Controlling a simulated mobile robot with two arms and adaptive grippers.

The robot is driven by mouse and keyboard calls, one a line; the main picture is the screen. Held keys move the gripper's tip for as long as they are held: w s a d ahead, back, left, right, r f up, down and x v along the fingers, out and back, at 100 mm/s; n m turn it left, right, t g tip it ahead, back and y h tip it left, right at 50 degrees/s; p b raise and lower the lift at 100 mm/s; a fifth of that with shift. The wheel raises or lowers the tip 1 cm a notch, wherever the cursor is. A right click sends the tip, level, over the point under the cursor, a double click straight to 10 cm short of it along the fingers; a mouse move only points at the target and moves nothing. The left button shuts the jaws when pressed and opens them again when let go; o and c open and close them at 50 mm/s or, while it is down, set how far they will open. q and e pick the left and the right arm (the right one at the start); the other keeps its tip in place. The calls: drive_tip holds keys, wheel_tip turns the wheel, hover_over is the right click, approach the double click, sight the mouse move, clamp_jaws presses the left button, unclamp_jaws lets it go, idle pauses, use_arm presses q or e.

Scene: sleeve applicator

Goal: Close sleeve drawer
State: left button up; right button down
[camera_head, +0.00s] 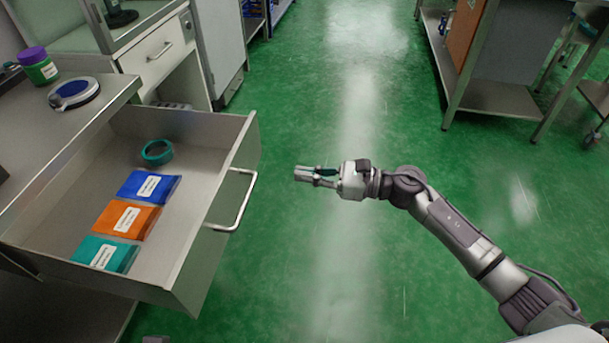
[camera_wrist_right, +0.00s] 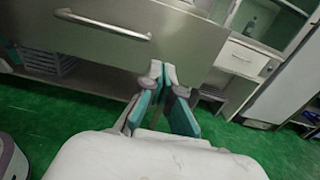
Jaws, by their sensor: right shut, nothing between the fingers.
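The sleeve drawer (camera_head: 190,270) is pulled open from the steel counter at the left of the head view. Inside it lie a blue packet (camera_head: 148,187), an orange packet (camera_head: 126,220), a teal packet (camera_head: 104,254) and a teal ring (camera_head: 157,151). Its bar handle (camera_head: 236,201) is on the front panel and also shows at the upper left of the wrist view (camera_wrist_right: 102,24). My right gripper (camera_head: 300,174) is shut and empty, to the right of the handle and apart from it. In the wrist view its fingertips (camera_wrist_right: 163,70) point towards the drawer front. My left gripper is not in view.
The counter top (camera_head: 85,118) holds a purple-lidded jar (camera_head: 38,66) and a round blue-and-white device (camera_head: 74,93). A closed white drawer (camera_head: 155,46) is behind. A metal table (camera_head: 490,98) stands at the far right. The green floor (camera_head: 345,262) around my right arm is clear.

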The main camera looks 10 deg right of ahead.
sight(245, 166)
drive_tip(key=x, duration=1.1)
drive_tip(key=shift+a, duration=0.1)
